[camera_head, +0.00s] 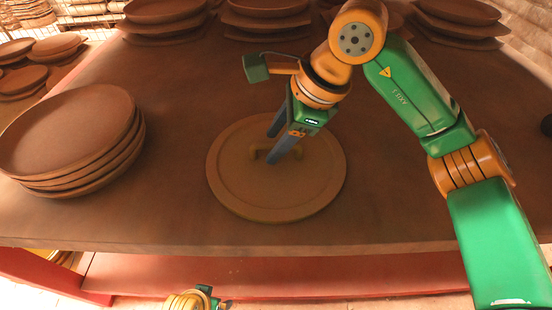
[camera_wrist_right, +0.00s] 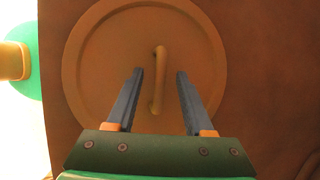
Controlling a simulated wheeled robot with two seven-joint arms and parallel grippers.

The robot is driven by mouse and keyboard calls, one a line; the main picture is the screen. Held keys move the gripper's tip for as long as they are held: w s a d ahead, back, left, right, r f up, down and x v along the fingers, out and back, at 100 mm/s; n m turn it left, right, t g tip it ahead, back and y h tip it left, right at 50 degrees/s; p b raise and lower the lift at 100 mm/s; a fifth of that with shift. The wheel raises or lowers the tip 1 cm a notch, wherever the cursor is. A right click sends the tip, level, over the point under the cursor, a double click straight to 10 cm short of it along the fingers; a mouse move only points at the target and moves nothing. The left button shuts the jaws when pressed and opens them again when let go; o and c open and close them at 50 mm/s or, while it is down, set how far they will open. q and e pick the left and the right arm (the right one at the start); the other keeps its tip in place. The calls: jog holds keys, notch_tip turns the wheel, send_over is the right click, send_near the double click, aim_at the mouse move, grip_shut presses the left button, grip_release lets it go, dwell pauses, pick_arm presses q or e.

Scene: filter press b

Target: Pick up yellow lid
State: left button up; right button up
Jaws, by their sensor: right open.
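The lid (camera_head: 235,185) is a round disc with a raised rim and a bar handle (camera_head: 257,153) at its middle. It looks brownish yellow and lies flat on the table near the front edge. My right gripper (camera_head: 272,147) is over the lid at the handle. In the right wrist view the lid (camera_wrist_right: 90,60) fills much of the picture, and the handle (camera_wrist_right: 159,70) stands between and beyond the two open fingertips (camera_wrist_right: 160,72). I cannot tell whether the fingers touch the lid. My left gripper (camera_head: 208,297) shows only in part at the bottom edge, below the table.
A stack of brown plates (camera_head: 70,135) stands on the table at the left. More stacked plates (camera_head: 265,15) stand along the back. The brown table (camera_head: 400,205) is clear around the lid. A red beam (camera_head: 270,275) runs below its front edge.

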jog(key=shift+w+a+f, duration=0.1)
jog(key=shift+f, duration=0.2)
grip_shut()
jog(key=shift+r, duration=0.1)
jog(key=shift+r, duration=0.1)
